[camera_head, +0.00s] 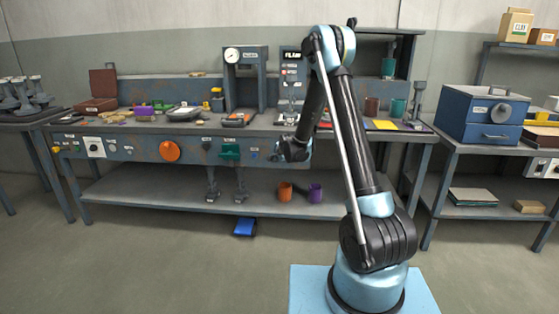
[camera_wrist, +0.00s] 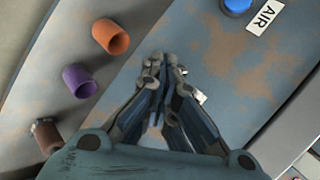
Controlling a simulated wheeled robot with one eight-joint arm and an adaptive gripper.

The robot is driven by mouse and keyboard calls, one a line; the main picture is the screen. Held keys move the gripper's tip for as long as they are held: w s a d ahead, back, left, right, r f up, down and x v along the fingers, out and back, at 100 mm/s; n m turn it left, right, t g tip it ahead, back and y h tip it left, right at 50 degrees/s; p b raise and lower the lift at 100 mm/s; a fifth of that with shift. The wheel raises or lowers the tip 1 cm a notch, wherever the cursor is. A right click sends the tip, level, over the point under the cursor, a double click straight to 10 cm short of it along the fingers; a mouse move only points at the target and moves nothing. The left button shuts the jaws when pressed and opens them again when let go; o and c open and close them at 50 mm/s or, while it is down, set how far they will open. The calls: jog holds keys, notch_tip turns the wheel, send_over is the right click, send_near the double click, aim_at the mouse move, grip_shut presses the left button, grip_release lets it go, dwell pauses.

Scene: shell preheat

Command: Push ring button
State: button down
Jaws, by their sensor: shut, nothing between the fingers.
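My gripper (camera_wrist: 165,62) is shut and empty, its fingertips pointing at the worn blue front panel (camera_wrist: 222,60) in the wrist view. Whether the tips touch the panel I cannot tell. A blue round button (camera_wrist: 237,5) with an AIR label (camera_wrist: 265,17) is at the top edge, up and right of the tips. A small white label (camera_wrist: 201,97) is partly hidden behind the right finger; its text is unreadable. I cannot make out which control is the ring button.
An orange dial (camera_head: 169,151) and a white switch plate (camera_head: 94,147) are on the panel further left. Orange (camera_head: 285,191) and purple (camera_head: 316,193) cups are on the lower shelf. A blue pedal-like object (camera_head: 244,227) lies on the floor. A blue cabinet (camera_head: 483,115) stands at right.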

jog(key=shift+s, duration=0.1)
dwell(0.4)
jog(key=shift+s, duration=0.7)
jog(key=shift+s, duration=0.15)
jog(key=s, duration=0.4)
jog(key=shift+s+a, duration=0.1)
jog(key=shift+s, duration=0.25)
dwell(0.4)
